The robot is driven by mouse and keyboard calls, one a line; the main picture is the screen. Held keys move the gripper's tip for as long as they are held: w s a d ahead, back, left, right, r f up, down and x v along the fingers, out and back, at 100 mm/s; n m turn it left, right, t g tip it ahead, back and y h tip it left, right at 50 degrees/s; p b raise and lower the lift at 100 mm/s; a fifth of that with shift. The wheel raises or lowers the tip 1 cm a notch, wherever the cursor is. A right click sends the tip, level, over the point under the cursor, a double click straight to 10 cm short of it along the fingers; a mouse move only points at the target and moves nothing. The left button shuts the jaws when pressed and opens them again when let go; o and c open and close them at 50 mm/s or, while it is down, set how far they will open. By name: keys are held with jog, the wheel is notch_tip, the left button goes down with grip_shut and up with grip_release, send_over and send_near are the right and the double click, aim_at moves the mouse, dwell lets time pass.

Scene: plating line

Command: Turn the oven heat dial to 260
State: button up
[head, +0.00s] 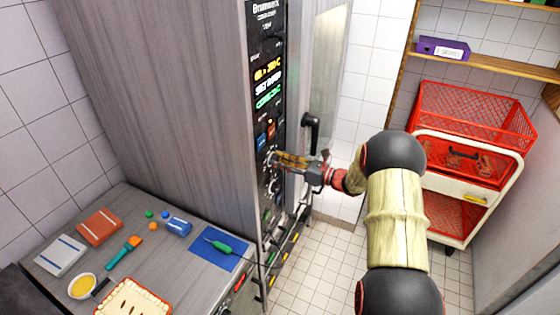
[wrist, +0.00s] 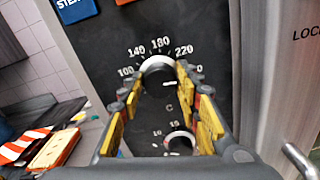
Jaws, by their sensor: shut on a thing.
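The oven (head: 170,90) is a tall grey cabinet with a black control panel on its narrow front. In the wrist view, the heat dial (wrist: 160,65) is a round knob with a pale rim, marked 100, 140, 180 and 220, with a further number partly hidden at right. My gripper (wrist: 162,82) has its yellow-padded fingers on either side of this dial, shut on it. In the head view my gripper (head: 277,160) reaches the panel from the right and hides the dial. I cannot tell which number the dial points to.
A smaller dial (wrist: 180,142) sits below. A black door handle (head: 311,132) stands out right of the panel. At left, a worktop (head: 190,285) holds a blue board (head: 220,249), a pie (head: 133,298) and small items. A red basket cart (head: 470,115) stands at right.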

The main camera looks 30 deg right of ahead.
jog(key=shift+f, duration=0.2)
jog(key=o, duration=1.2)
jog(key=shift+r, duration=0.1)
jog(key=shift+c, duration=0.2)
jog(key=v, duration=1.2)
